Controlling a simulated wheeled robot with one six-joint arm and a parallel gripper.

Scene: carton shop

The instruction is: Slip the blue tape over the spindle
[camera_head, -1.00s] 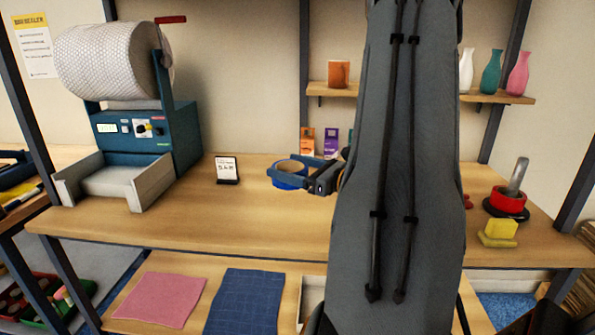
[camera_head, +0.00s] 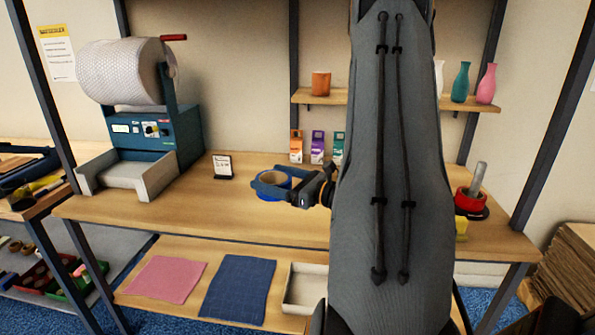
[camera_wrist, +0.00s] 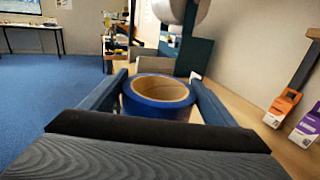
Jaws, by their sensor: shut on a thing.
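The blue tape roll (camera_head: 273,184) with its tan core is between the fingers of my gripper (camera_head: 268,188), over the workbench left of my arm. In the wrist view the blue tape (camera_wrist: 157,104) sits upright as a ring, its hole facing up, with a finger of my gripper (camera_wrist: 158,98) on each side. My gripper is shut on it. The spindle (camera_head: 478,180) is a grey post on a dark round base at the right end of the bench, right of my arm and well apart from the tape. A red roll (camera_head: 468,200) sits around the spindle's lower part.
A bubble-wrap machine (camera_head: 150,135) stands at the bench's left, with a small sign (camera_head: 222,166) near it. Small cartons (camera_head: 317,147) line the back. A yellow item (camera_head: 461,228) lies near the spindle, partly hidden by my arm.

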